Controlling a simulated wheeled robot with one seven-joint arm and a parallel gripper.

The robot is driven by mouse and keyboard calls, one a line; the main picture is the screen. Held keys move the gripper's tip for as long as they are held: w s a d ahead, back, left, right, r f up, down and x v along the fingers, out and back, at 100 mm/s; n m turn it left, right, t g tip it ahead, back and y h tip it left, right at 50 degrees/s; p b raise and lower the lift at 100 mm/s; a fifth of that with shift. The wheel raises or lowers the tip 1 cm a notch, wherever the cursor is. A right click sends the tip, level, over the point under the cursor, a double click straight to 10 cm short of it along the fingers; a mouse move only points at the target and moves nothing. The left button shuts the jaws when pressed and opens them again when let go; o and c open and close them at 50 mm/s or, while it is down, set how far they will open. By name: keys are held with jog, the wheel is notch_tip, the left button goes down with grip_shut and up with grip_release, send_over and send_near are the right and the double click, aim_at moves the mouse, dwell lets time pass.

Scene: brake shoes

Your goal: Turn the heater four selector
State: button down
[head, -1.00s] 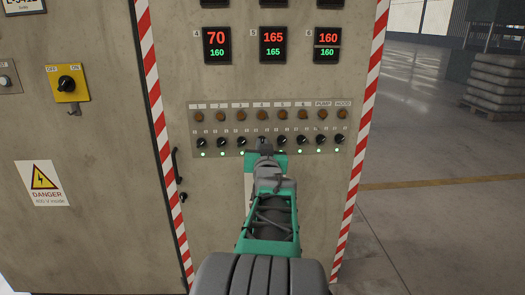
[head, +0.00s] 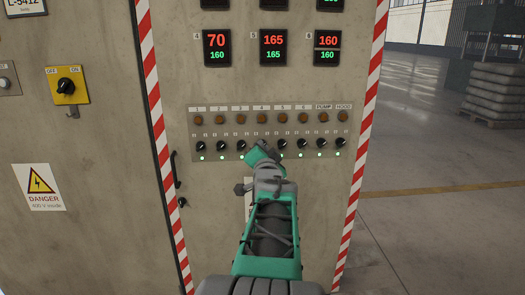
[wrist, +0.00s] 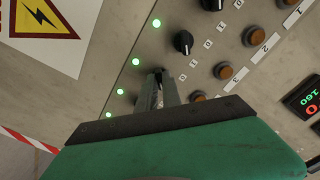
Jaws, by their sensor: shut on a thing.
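The heater four selector is in the row of black knobs on the grey control strip (head: 312,133), under the label 4 (head: 261,108). My gripper (head: 260,149) covers it in the head view. My gripper is shut on the selector, and its hand is rolled over to one side. In the wrist view the narrow fingers (wrist: 158,88) are close together at the panel. They hide most of the knob between them, so its pointer cannot be read.
Neighbouring knobs sit close by, one left (head: 241,146) and one right (head: 282,146). Orange lamps (head: 261,118) run above, and green lights below. A door handle (head: 175,169) stands left of the strip. Open floor (head: 440,230) lies to the right.

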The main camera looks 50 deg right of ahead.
dwell(0.4)
jog(key=c, duration=1.5)
grip_release()
jog(key=p+v, duration=0.1)
jog(key=v, duration=0.6)
jog(key=shift+s+a, duration=0.25)
jog(key=shift+s, duration=0.05)
